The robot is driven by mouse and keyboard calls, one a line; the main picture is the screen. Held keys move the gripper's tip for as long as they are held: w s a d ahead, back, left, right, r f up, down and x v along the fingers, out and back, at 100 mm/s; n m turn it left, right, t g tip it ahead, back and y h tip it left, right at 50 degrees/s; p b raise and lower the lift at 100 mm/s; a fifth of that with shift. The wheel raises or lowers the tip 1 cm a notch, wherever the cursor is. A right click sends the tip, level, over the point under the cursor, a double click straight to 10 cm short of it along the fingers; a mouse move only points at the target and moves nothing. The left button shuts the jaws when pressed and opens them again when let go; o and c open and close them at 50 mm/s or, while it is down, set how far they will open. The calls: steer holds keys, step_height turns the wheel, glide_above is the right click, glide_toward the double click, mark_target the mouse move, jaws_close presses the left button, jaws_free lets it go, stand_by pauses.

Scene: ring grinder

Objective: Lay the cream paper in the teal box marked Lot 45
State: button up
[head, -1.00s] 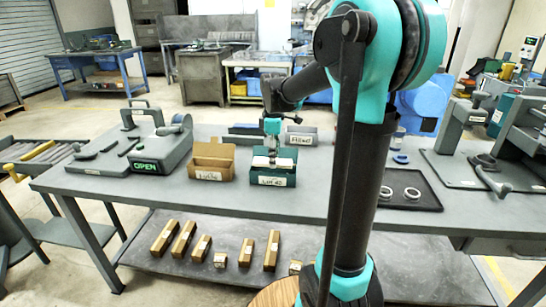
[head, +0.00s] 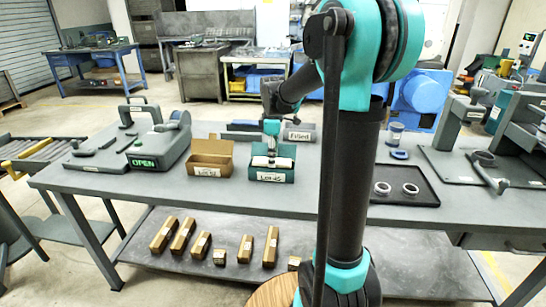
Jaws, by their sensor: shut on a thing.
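The teal box marked Lot 45 (head: 287,178) stands on the grey workbench, its label facing me. My gripper (head: 271,156) points down into the top of this box. It is shut on the pale cream paper (head: 260,161), which shows as a light strip at the box's opening. The fingertips are small and partly hidden, and I cannot tell whether the paper touches the box floor.
A brown box marked Lot 52 (head: 207,173) stands close left. A grey holder marked Filled (head: 299,136) is behind. The machine reading OPEN (head: 143,162) is further left. A dark tray (head: 410,182) with two rings lies right. Brown bars (head: 202,247) lie on the lower shelf.

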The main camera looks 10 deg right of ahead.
stand_by(0.9)
steer(key=o, duration=0.9)
steer(key=shift+o, duration=0.4)
steer(key=o, duration=0.3)
steer(key=shift+s+a+r, duration=0.1)
steer(key=shift+s+r, duration=0.2)
steer(key=shift+r, duration=0.7)
steer(key=shift+s+a+r, duration=0.1)
steer(key=shift+s+r, duration=0.25)
steer(key=shift+r, duration=0.6)
steer(key=shift+s+a+r, duration=0.1)
steer(key=shift+s+r, duration=0.2)
steer(key=shift+r, duration=0.7)
